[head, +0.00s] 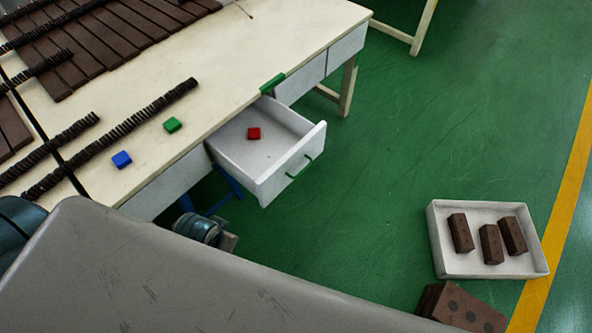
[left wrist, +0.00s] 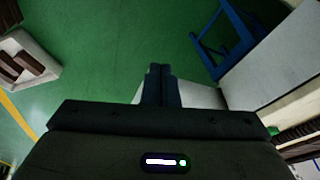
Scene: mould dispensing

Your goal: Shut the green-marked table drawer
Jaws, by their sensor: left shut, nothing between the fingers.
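The white drawer (head: 262,160) stands pulled out from the table front in the head view. It has a green handle (head: 299,168) on its front, and a green mark (head: 273,84) sits on the table edge above it. A red block (head: 254,133) lies inside. In the left wrist view my left gripper (left wrist: 160,70) is shut and empty, its fingers side by side. A pale surface, perhaps the drawer (left wrist: 205,97), shows partly behind the fingers; I cannot tell whether they touch it. My right gripper is in neither view.
The table top (head: 225,55) holds a blue block (head: 121,159), a green block (head: 172,125), brown slabs and dark coiled strips. A white tray (head: 437,240) with brown bricks stands on the green floor at right. Floor beyond the drawer front is clear.

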